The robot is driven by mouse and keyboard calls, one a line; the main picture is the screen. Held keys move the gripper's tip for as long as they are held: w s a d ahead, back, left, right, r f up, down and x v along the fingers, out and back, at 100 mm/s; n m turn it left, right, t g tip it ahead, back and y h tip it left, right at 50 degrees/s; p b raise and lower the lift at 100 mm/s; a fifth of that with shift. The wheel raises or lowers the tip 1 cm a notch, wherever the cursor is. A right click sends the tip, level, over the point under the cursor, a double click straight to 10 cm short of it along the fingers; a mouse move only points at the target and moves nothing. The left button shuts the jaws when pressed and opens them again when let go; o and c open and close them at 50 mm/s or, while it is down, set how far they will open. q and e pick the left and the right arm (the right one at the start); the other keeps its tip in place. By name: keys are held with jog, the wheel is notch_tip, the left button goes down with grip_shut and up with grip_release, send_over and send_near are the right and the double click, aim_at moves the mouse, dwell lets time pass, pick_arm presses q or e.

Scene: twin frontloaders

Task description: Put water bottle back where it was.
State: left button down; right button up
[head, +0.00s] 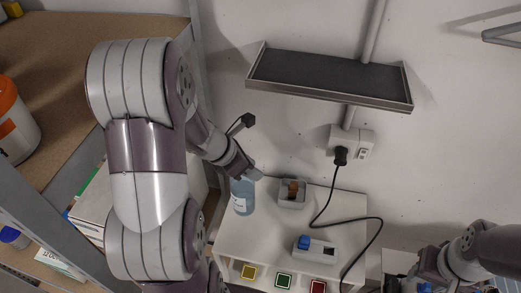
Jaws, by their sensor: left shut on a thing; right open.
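The water bottle (242,197) is pale blue and translucent with a white label. It is upright over the left back part of the white table (268,232); I cannot tell whether its base touches the top. My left gripper (250,174) is shut on the bottle's upper end, and its fingers hide the cap. My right gripper (408,285) is low at the right edge of the view, apart from the bottle, and partly cut off by the frame.
A grey bin with a brown item (292,194) stands right of the bottle. A white device with a blue knob (316,248) sits in front, near a black cable (352,219). A dark wall shelf (330,77) is above. Shelving (75,20) stands left.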

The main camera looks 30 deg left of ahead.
pick_arm(q)
jog(key=w+a+p, duration=0.3)
jog(key=w+p, duration=0.1)
jog(key=w, duration=0.7)
notch_tip(320, 180, down, 7)
jog(key=p, duration=0.1)
jog(key=shift+d, duration=0.15)
jog(key=shift+f, duration=0.15)
jog(key=c, duration=0.8)
grip_release()
